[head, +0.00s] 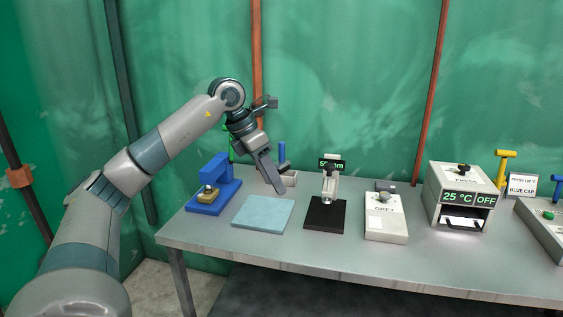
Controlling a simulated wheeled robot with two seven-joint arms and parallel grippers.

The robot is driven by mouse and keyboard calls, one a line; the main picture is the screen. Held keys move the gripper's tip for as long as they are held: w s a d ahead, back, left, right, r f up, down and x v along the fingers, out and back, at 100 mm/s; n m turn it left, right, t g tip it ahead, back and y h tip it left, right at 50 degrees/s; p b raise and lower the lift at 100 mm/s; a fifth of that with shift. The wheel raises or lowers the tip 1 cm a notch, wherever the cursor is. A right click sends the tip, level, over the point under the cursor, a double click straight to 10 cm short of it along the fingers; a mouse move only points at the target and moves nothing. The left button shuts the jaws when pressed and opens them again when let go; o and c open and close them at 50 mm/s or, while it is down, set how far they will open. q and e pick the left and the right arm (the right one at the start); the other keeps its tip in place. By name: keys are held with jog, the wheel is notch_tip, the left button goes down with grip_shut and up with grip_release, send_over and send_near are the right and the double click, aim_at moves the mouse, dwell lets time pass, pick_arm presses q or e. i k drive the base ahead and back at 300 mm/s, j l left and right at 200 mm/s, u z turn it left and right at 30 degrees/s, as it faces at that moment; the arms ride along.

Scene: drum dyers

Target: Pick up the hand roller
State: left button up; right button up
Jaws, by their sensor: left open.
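My right gripper is not in view.
On the metal bench (340,256) stand a blue press (212,188), a black-based gauge (325,217), a white box (386,224) and a lit heater unit (459,190). A yellow-topped tool (503,165) is at the right. The bench's front strip is clear.

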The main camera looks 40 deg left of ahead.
aim_at(283, 164)
jog(key=i+j, duration=0.3)
jog(key=j, duration=0.15)
jog(key=i+j, duration=0.6)
jog(key=j, duration=0.25)
jog(key=i+j, duration=0.3)
jog(key=j, duration=0.1)
